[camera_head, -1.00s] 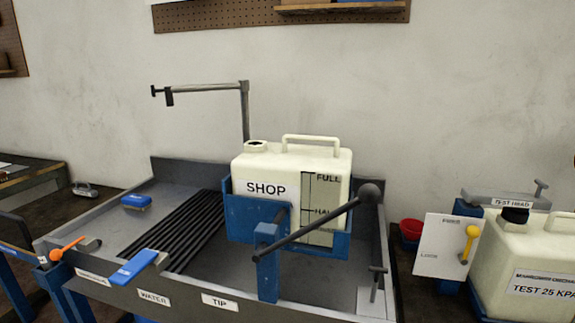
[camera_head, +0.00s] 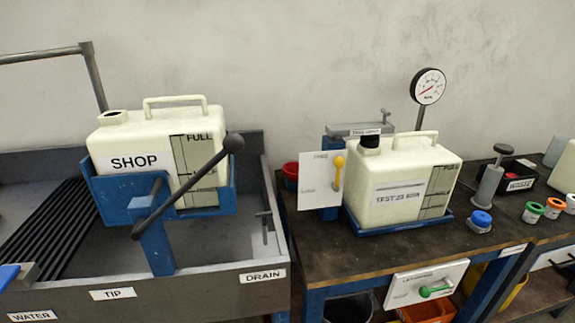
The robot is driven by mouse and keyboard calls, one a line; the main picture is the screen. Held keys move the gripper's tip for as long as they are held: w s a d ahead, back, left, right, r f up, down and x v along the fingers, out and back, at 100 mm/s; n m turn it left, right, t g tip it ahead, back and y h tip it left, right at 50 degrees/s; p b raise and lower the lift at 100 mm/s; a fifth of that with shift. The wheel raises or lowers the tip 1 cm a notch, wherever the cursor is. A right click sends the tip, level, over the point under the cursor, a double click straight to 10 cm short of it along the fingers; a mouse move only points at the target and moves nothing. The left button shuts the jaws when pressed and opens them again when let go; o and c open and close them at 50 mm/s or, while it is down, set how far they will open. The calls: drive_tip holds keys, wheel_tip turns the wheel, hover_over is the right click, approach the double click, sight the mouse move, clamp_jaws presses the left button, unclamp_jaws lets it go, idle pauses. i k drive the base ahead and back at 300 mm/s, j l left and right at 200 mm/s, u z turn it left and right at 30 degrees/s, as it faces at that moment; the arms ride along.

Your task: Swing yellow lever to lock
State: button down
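The yellow lever (camera_head: 338,172) is mounted on a white panel (camera_head: 318,180) at the left of the test stand. Its round knob is at the top, and the lever hangs roughly upright below it. The panel has a small label near its top and another lower down, both too small to read surely. The panel stands beside a cream tank (camera_head: 405,180) labelled TEST 25, which sits in a blue tray. My gripper is not in view.
A sink bench at left holds the SHOP tank (camera_head: 155,140) in a blue tipping cradle with a long black-knobbed handle (camera_head: 190,185). A pressure gauge (camera_head: 428,86) stands behind the test tank. A green lever (camera_head: 436,290) is on a lower panel. Coloured caps lie at right.

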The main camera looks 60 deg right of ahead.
sight(339, 162)
drive_tip(key=k+z, duration=0.2)
drive_tip(key=z, duration=0.15)
drive_tip(key=k+l+z, duration=0.1)
drive_tip(key=z, duration=0.25)
drive_tip(key=k+l+z, duration=0.1)
drive_tip(key=k+z, duration=0.25)
drive_tip(key=i, duration=0.1)
